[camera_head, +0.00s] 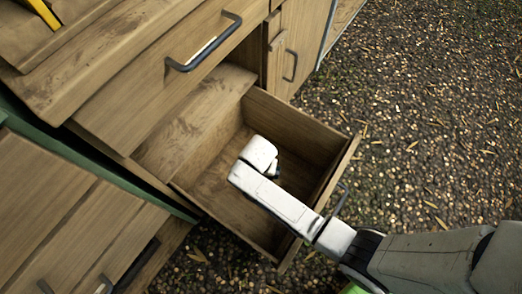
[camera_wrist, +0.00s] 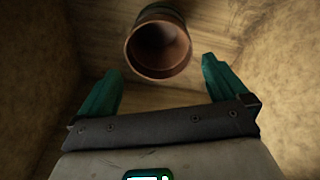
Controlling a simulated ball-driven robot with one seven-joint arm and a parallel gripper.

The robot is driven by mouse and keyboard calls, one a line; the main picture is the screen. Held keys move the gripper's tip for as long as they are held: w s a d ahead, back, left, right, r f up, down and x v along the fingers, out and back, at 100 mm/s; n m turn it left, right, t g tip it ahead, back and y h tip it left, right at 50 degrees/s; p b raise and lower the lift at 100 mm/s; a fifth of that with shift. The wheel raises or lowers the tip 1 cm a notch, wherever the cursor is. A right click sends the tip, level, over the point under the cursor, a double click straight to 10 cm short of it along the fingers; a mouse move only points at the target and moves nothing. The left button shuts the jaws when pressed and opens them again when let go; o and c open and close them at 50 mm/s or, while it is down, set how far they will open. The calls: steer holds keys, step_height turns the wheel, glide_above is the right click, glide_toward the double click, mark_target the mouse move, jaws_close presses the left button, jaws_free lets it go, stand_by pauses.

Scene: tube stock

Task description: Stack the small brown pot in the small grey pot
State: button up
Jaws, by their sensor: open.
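A small brown pot (camera_wrist: 160,48) shows in the wrist view, inside the open drawer, with its round mouth facing the camera. My gripper (camera_wrist: 158,75) is open, its two green fingers spread apart. The pot is ahead of the fingertips, about midway between them, and nothing is held. In the head view my arm's end (camera_head: 270,168) reaches down into the drawer, and the pot cannot be made out there. No grey pot is visible in either view.
The open wooden drawer (camera_head: 262,98) has walls close around my gripper. A closed drawer with a dark handle (camera_head: 205,52) is above it. A yellow object (camera_head: 42,14) lies on the worktop (camera_head: 85,55). Pebbly ground (camera_head: 430,120) is clear to the right.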

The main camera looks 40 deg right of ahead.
step_height(320, 180, up, 7)
steer(key=p, duration=0.2)
steer(key=s+d+r+n, duration=0.4)
steer(key=s+r, duration=0.2)
steer(key=s, duration=0.2)
steer(key=s+d+r+n, duration=0.4)
steer(key=s+r+n, duration=0.1)
steer(key=s+r, duration=0.2)
steer(key=shift+s+y, duration=0.4)
steer(key=shift+s, duration=0.25)
